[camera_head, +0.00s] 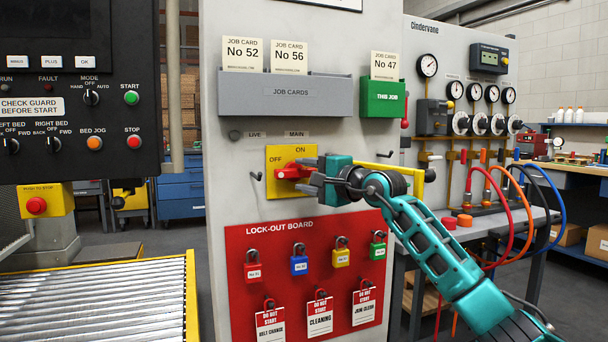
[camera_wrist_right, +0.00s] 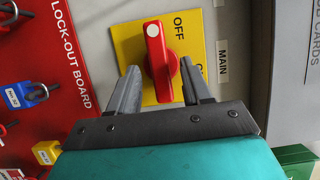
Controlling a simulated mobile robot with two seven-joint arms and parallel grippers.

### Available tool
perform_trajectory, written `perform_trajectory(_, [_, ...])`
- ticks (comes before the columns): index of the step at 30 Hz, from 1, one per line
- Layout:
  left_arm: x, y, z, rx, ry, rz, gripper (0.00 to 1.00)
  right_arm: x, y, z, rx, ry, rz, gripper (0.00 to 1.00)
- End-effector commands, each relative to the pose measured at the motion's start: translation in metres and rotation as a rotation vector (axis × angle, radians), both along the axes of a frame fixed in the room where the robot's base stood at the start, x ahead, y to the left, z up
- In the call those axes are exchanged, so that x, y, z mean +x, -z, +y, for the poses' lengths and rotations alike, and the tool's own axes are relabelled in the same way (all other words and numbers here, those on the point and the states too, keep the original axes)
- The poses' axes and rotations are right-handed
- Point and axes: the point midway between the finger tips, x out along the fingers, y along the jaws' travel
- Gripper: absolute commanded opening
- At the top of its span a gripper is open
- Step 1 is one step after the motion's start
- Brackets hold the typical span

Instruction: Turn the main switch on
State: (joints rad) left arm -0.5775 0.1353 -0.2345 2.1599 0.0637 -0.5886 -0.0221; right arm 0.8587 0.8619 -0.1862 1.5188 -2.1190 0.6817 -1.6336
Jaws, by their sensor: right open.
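The main switch is a red rotary handle (camera_head: 291,173) on a yellow plate (camera_head: 279,199) marked OFF and ON, below a MAIN label on the grey cabinet. The handle lies about level, its end pointing left on the OFF side. In the right wrist view the red handle (camera_wrist_right: 155,50), with a white dot at its end, stands between the two fingers of my right gripper (camera_wrist_right: 160,88). The fingers are open, one on each side, with gaps visible beside the handle. In the head view the right gripper (camera_head: 312,182) partly hides the plate's right side. My left gripper is out of view.
A red lock-out board (camera_head: 257,306) with padlocks and tags is below the switch. A grey job card holder (camera_head: 289,95) and a green THIS JOB box (camera_head: 383,97) are above. Small hooks flank the plate. A control panel (camera_head: 79,80) stands at left.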

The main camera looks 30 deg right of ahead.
Motion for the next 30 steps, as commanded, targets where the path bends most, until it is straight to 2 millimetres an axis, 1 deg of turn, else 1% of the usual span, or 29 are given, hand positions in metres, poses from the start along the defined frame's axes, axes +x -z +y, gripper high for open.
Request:
perform_trajectory(4, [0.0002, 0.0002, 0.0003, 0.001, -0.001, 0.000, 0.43, 0.0079, -0.0007, 0.0019, -0.001, -0.001, -0.001, 0.49])
perform_trajectory(13, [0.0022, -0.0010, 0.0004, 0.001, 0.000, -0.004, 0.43, 0.0092, 0.0000, 0.0021, -0.002, -0.001, 0.001, 0.48])
perform_trajectory(28, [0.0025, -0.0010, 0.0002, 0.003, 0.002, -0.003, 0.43, 0.0089, 0.0000, 0.0019, -0.002, 0.000, 0.001, 0.00])
perform_trajectory(30, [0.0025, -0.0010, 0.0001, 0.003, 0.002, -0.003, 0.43, 0.0089, 0.0000, 0.0019, -0.002, 0.000, 0.001, 0.00])
